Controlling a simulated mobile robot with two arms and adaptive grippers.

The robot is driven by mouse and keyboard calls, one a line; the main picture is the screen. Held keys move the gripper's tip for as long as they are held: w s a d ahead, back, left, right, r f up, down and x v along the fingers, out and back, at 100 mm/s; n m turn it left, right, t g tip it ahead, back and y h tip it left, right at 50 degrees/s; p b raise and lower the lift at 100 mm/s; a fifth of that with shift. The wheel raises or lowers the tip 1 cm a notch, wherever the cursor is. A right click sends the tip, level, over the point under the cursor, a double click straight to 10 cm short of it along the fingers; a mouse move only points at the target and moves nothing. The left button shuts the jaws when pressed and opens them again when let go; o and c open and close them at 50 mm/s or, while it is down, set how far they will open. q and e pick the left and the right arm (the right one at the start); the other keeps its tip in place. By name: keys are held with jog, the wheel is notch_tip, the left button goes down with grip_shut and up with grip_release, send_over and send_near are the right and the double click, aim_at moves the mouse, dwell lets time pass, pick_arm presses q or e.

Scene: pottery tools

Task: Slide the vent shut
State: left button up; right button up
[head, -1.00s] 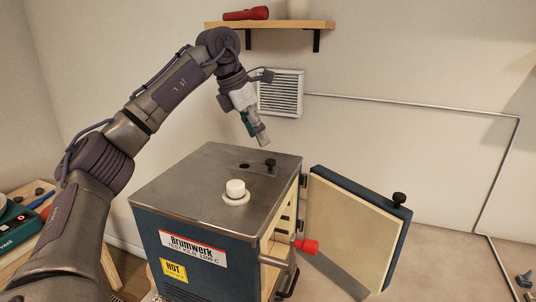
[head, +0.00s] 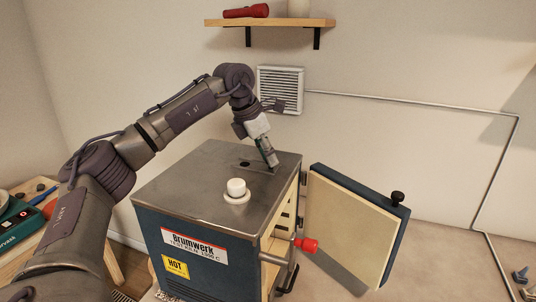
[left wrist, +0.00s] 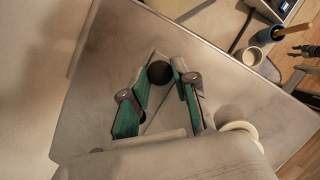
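The vent is a sliding plate on the steel kiln top (head: 205,178). Its dark vent hole (head: 245,164) shows left of my left gripper (head: 271,162), which points down at the plate. The gripper hides the plate's black knob in the head view. In the left wrist view a round black knob (left wrist: 160,73) sits between the green-padded fingertips of my left gripper (left wrist: 165,68). The fingers are apart, one on each side of it; firm contact is not clear.
A white plug (head: 236,188) stands on the kiln top in front of the vent. The kiln door (head: 350,225) hangs open at the right. A wall grille (head: 281,88) and a shelf (head: 270,22) are behind. A bench with tools is at the far left.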

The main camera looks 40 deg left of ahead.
aim_at(257, 164)
pick_arm(q)
grip_shut()
jog(key=shift+s+a+p, duration=0.2)
jog(key=shift+s+a, duration=0.05)
jog(key=shift+a, duration=0.9)
jog(key=shift+s+a+p, duration=0.2)
jog(key=shift+s+a, duration=0.05)
jog(key=shift+a, duration=0.85)
jog(key=shift+d, duration=0.1)
jog(key=shift+o, duration=2.1)
grip_release()
jog(key=shift+o, duration=1.3)
jog(key=shift+a, duration=0.2)
